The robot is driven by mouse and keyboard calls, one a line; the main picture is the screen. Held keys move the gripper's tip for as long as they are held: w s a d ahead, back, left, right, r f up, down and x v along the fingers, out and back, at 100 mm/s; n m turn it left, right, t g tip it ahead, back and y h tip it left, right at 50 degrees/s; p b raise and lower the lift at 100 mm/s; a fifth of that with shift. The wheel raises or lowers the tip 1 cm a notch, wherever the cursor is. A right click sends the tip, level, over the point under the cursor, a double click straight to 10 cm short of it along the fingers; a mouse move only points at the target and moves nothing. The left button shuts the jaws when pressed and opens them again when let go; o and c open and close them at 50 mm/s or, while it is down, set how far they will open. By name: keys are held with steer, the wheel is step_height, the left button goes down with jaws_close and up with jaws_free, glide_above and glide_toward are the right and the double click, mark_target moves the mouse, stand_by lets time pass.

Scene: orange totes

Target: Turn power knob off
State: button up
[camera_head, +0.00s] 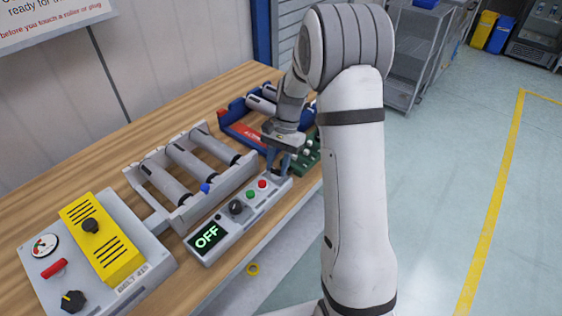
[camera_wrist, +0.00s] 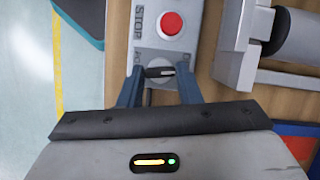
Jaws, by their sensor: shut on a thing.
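The grey control panel (camera_head: 222,238) lies on the wooden bench, with a display (camera_head: 206,236) reading OFF in green. A black knob (camera_head: 236,207), a green button (camera_head: 250,195) and a red button (camera_head: 262,184) sit along it. My gripper (camera_head: 277,171) is pointed down at the panel's far end. In the wrist view my gripper (camera_wrist: 160,74) is shut on a small dark knob (camera_wrist: 160,71) with a white mark, just below the red STOP button (camera_wrist: 172,23). My gripper hides this knob in the head view. I cannot read a label for it.
A roller conveyor section (camera_head: 182,215) stands beside the panel. At left is a grey box with a yellow cover (camera_head: 112,258), a gauge and knobs.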

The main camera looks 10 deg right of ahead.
steer(key=n, duration=0.2)
steer(key=n+h, duration=0.1)
steer(key=shift+w+a+n+g, duration=0.1)
steer(key=shift+a+n+g, duration=0.2)
steer(key=shift+g, duration=0.1)
steer(key=shift+n+h, duration=0.7)
steer(key=shift+n, duration=0.8)
steer(key=o, duration=1)
